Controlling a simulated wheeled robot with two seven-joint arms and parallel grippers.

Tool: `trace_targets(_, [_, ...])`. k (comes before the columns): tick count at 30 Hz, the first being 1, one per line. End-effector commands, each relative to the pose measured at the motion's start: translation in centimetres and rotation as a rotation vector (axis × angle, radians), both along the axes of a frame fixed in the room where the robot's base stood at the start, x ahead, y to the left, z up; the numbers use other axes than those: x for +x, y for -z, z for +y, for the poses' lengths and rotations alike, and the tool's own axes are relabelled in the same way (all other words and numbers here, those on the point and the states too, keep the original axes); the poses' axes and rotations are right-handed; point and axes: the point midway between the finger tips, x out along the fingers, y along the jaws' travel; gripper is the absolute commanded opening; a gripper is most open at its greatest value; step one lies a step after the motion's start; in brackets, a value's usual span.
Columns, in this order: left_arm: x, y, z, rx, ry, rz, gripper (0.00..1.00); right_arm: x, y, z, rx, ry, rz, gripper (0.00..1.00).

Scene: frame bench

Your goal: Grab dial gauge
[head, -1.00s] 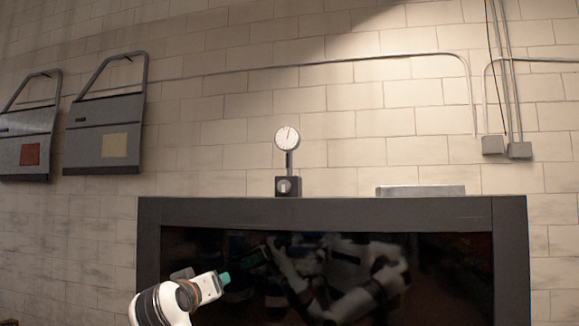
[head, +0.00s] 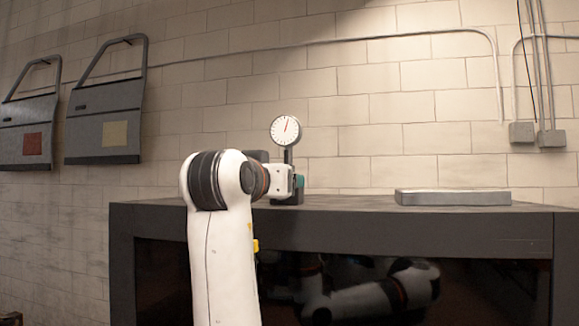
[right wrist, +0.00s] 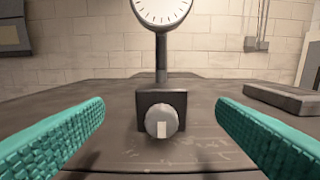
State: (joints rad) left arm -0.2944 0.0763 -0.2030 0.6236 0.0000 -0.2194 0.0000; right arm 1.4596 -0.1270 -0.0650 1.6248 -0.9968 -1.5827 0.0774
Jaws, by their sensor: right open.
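The dial gauge (head: 285,130) stands upright on the top of a dark bench (head: 350,226). It has a round white dial with a red needle, a thin post and a dark block base. In the head view my right gripper (head: 298,181) is at the base and hides part of it. In the right wrist view the gauge base with its round knob (right wrist: 161,120) sits between the two teal fingers of my open right gripper (right wrist: 160,103), with a gap on each side. The dial's top is cut off there. My left gripper is not in view.
A flat grey slab (head: 453,197) lies on the bench top to the right, clear of the gauge; it also shows in the right wrist view (right wrist: 285,101). Two car door panels (head: 104,128) hang on the brick wall at left. The bench top between gauge and slab is free.

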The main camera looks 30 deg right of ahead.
Motion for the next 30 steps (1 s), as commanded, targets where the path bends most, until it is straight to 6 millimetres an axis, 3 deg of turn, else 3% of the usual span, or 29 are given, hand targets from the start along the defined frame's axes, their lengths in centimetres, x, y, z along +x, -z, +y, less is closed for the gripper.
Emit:
trace_targets(1, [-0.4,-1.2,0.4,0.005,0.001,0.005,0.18,0.7,-0.5,-0.8,0.000,0.003,0.005,0.80])
trace_targets(7, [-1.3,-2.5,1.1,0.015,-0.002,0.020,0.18,2.5,-0.2,-2.9,-0.002,0.002,0.005,0.80])
trace_targets(11, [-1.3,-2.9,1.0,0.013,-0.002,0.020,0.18,3.0,-0.1,-3.4,-0.001,0.000,0.003,0.80])
trace_targets(19, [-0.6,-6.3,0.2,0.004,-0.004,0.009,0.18,5.0,-0.1,-6.2,-0.002,0.002,0.006,0.80])
trace_targets(30, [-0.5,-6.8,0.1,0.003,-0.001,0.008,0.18,6.1,0.4,-7.3,-0.002,-0.001,0.002,0.80])
